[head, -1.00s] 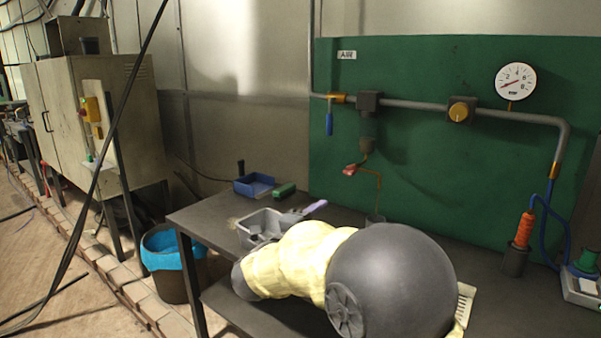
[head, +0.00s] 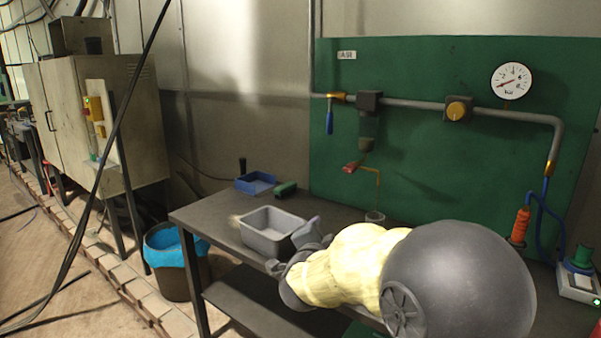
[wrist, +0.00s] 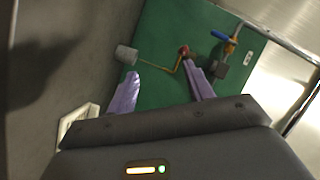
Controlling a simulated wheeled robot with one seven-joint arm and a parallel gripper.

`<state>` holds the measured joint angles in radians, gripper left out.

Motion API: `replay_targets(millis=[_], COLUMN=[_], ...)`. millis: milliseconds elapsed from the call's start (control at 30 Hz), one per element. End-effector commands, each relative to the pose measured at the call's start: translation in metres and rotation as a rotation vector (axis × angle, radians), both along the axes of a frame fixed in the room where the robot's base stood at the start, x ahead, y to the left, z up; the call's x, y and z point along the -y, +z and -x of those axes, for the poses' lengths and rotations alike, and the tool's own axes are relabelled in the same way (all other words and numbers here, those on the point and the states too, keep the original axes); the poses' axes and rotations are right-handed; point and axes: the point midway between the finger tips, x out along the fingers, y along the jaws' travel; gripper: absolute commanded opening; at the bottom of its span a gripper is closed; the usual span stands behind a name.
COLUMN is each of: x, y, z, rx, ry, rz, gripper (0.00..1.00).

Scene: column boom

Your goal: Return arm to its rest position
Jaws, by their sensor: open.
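My arm reaches over the front of the dark workbench (head: 205,212) in the head view, with a yellow sleeve and a large grey joint. The jaws are largely hidden behind the arm in that view. In the wrist view my gripper (wrist: 165,82) shows two purple fingers spread apart with nothing between them. They point toward the green panel (wrist: 165,45).
A grey tray (head: 268,238) stands just left of my arm. Behind it are a blue bin (head: 255,183) and a green block (head: 286,188). A small cup (head: 375,217) sits under the red-handled tap (head: 351,167). A blue-lined bucket (head: 172,250) stands left of the bench.

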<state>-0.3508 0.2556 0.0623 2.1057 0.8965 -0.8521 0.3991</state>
Motion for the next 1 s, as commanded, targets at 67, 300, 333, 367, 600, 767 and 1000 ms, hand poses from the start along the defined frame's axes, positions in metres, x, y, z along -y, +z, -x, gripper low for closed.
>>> replay_targets(millis=[67,300,333,367,600,767,1000], x=[0.007,0.027,0.03,0.034,0.068,0.089,0.106], y=[-0.018,-0.088,-0.097,-0.107,-0.162,-0.182,-0.172], z=[0.008,0.063,0.073,0.084,0.173,0.224,0.262], rx=[-0.097,-0.453,-0.5,-0.549,-0.889,-1.062,-1.19], ry=[0.087,0.387,0.424,0.46,0.703,0.819,0.906], rz=[0.076,0.323,0.352,0.381,0.555,0.622,0.665], gripper=[0.52,0.52,0.52,0.52,0.52,0.52,0.52])
